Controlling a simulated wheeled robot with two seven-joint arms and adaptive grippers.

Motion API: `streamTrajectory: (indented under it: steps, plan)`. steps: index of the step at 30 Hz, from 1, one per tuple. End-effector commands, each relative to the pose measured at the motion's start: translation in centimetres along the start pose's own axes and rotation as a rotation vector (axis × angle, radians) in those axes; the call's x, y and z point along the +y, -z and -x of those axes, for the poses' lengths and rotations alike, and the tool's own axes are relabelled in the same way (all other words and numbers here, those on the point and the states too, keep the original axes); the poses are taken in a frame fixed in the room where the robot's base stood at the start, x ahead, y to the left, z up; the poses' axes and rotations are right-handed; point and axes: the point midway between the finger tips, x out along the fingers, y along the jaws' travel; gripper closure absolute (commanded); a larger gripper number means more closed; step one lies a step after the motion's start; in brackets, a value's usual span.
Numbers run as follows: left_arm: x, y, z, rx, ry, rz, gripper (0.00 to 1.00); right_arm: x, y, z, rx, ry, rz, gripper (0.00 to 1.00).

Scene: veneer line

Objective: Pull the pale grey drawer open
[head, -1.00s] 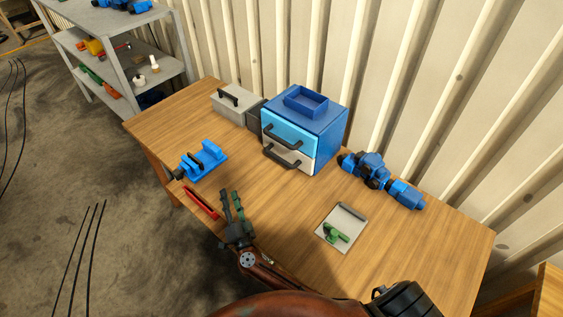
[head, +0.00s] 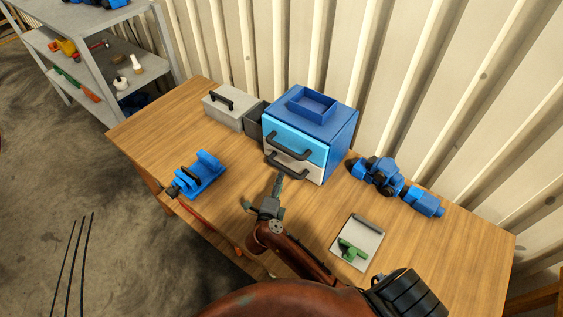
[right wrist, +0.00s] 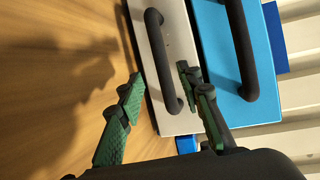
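The blue cabinet (head: 338,142) stands at the back of the wooden table. Its upper drawer (head: 310,146) is light blue; the pale grey drawer (head: 312,173) is below it and looks shut. The pale grey drawer has a dark bar handle (head: 283,167), which also shows in the right wrist view (right wrist: 158,55). My right gripper (head: 279,178) is in front of this handle. In the right wrist view its green-padded fingers (right wrist: 160,75) are apart, one on each side of the handle in the picture. I cannot tell whether they touch it. My left gripper is not in view.
A blue vise (head: 203,174) is at the left front, with a thin red item near the edge. A grey box (head: 228,109) stands left of the cabinet. A blue power tool (head: 378,174) and a pale plate (head: 369,236) with a green piece lie right. A blue tray (head: 311,103) tops the cabinet.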

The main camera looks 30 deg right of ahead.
Motion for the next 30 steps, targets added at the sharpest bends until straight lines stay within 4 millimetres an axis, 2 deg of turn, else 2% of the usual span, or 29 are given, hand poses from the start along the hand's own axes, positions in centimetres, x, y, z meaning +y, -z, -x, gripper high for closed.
streamTrajectory:
  steps: [5, 9, 13, 17, 24, 28, 30]
  plan:
    - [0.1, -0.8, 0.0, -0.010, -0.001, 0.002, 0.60, -0.1, 0.7, -1.8, 0.012, 0.001, -0.002, 0.67]
    - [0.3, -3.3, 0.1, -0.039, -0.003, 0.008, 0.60, -0.2, 1.3, -4.3, 0.020, 0.003, -0.003, 0.67]
    - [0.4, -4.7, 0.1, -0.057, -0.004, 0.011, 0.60, -0.2, 1.5, -6.2, 0.023, 0.003, -0.004, 0.67]
    - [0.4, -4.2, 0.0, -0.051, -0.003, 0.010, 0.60, -0.2, 1.5, -7.5, 0.021, 0.002, -0.004, 0.67]
    - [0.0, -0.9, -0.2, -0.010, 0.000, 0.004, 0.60, -0.1, 1.3, -8.0, 0.019, 0.000, -0.005, 0.67]
    - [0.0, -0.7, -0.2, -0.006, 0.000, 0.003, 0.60, -0.1, 1.2, -8.0, 0.017, 0.000, -0.005, 0.67]
    - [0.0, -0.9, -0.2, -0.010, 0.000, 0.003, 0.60, -0.1, 1.2, -8.0, 0.017, 0.000, -0.005, 0.72]
